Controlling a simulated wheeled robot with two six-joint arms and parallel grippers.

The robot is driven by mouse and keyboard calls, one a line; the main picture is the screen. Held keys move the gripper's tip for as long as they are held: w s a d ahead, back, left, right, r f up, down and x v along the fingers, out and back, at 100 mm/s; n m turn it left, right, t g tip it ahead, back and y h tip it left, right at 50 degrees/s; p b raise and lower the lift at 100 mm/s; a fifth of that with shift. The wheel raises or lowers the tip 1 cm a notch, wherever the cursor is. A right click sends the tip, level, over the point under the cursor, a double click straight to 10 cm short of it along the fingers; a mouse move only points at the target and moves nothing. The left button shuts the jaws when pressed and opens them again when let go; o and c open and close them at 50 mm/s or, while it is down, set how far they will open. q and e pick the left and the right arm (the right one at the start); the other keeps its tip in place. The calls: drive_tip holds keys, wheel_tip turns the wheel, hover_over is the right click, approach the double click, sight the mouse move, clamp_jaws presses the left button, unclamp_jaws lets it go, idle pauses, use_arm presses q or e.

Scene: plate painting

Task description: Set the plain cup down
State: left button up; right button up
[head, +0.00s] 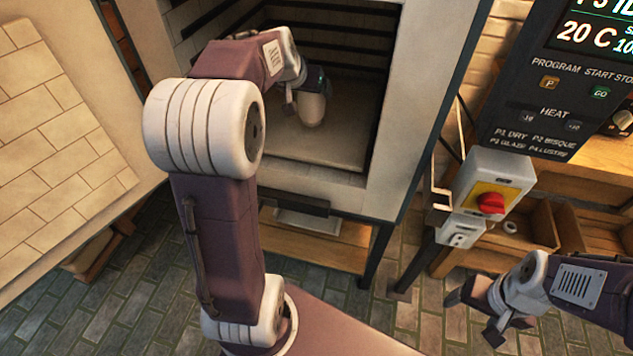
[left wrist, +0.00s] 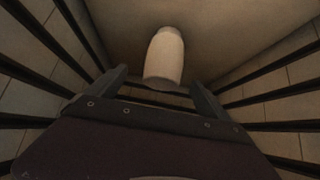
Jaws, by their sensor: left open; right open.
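The plain cup (head: 312,108) is pale and tall. It stands inside the kiln, on the pale kiln floor (head: 345,140), just past my left gripper (head: 304,92). In the left wrist view the cup (left wrist: 165,56) shows ahead of and between the two spread fingers of my left gripper (left wrist: 159,86), with gaps on both sides. The cup's contact with the floor is hard to make out. My right gripper (head: 476,316) is open and empty at the lower right, over the floor.
Dark heating bars (left wrist: 292,60) line the kiln's side walls close to my left gripper. The brick-lined kiln door (head: 60,130) stands open at the left. A control panel (head: 560,90) and a switch box with a red knob (head: 491,203) are at the right.

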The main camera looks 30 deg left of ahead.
use_arm(q)
drive_tip(key=s+d+f+g, duration=0.1)
drive_tip(key=s+d+f, duration=0.1)
drive_tip(key=d+f, duration=0.1)
drive_tip(key=s+d+f+g+h, duration=0.1)
drive_tip(key=s+d+f, duration=0.1)
drive_tip(key=d+f, duration=0.1)
drive_tip(key=s+d+f+g, duration=0.1)
drive_tip(key=s+d+f, duration=0.2)
drive_tip(key=f, duration=0.1)
drive_tip(key=shift+d+f+m+h, duration=0.1)
drive_tip(key=shift+d+m+h, duration=0.05)
drive_tip(key=shift+m+h, duration=0.2)
drive_tip(key=s+d+f+m+g, duration=0.1)
drive_tip(key=s+d+f, duration=0.25)
drive_tip(key=s, duration=0.25)
drive_tip(key=s+d+f+g, duration=0.2)
drive_tip(key=s+f, duration=0.2)
drive_tip(key=s, duration=0.2)
drive_tip(key=s+d+f+m+g, duration=0.1)
drive_tip(key=s+d+f, duration=0.2)
drive_tip(key=s, duration=0.3)
wheel_tip(320, 180, up, 21)
drive_tip(key=p, duration=2.1)
drive_tip(key=shift+w+a+f, duration=0.15)
drive_tip(key=shift+w+a, duration=0.05)
drive_tip(key=shift+w, duration=0.1)
drive_tip(key=shift+h, duration=0.25)
